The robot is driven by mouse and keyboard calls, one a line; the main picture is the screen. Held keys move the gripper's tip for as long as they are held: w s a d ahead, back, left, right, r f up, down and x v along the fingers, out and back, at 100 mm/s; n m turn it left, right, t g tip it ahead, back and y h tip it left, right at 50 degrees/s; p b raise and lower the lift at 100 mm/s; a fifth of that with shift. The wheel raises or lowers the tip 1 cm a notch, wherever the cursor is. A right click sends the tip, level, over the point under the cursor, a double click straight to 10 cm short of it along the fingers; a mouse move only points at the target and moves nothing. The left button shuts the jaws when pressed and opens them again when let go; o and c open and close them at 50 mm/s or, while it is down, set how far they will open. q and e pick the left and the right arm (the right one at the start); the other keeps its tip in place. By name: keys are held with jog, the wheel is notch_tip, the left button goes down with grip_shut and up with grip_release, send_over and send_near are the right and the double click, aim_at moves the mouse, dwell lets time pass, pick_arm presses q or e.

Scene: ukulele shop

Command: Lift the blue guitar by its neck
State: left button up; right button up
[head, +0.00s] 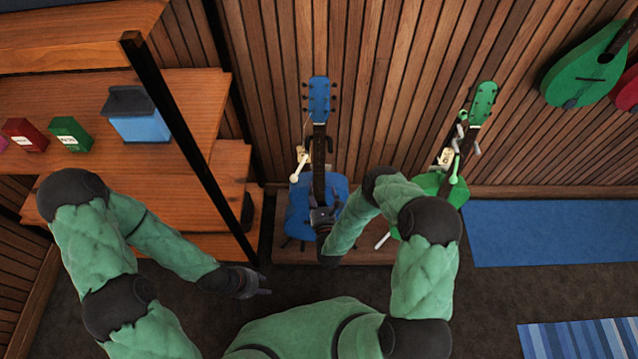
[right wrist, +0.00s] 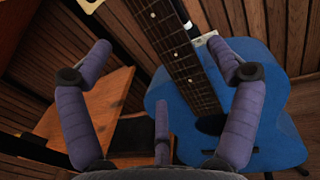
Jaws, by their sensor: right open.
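The blue guitar (head: 299,212) stands upright against the slatted wall, with its blue headstock (head: 319,97) at the top and a dark neck (head: 319,165). My right gripper (head: 321,216) is in front of the guitar where neck meets body and hides part of it. In the right wrist view the right gripper (right wrist: 160,58) is open, its fingers spread to both sides of the fretted neck (right wrist: 180,55). The blue body (right wrist: 270,92) lies beyond the right finger. I see no clear contact. My left gripper (head: 258,284) is low at left, away from the guitar; its fingers are unclear.
A green guitar (head: 430,183) stands to the right of the blue one. Wooden shelves (head: 195,95) with small boxes and a dark post (head: 185,140) are at left. A blue mat (head: 550,232) lies on the floor at right.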

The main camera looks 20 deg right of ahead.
aim_at(316, 179)
jog(key=shift+w+d, duration=0.15)
jog(key=shift+w, duration=0.95)
jog(key=w, duration=0.1)
jog(key=w+b, duration=0.2)
jog(key=w, duration=0.1)
jog(key=shift+d+f, duration=0.3)
jog(key=shift+w, duration=0.45)
jog(key=shift+r, duration=0.1)
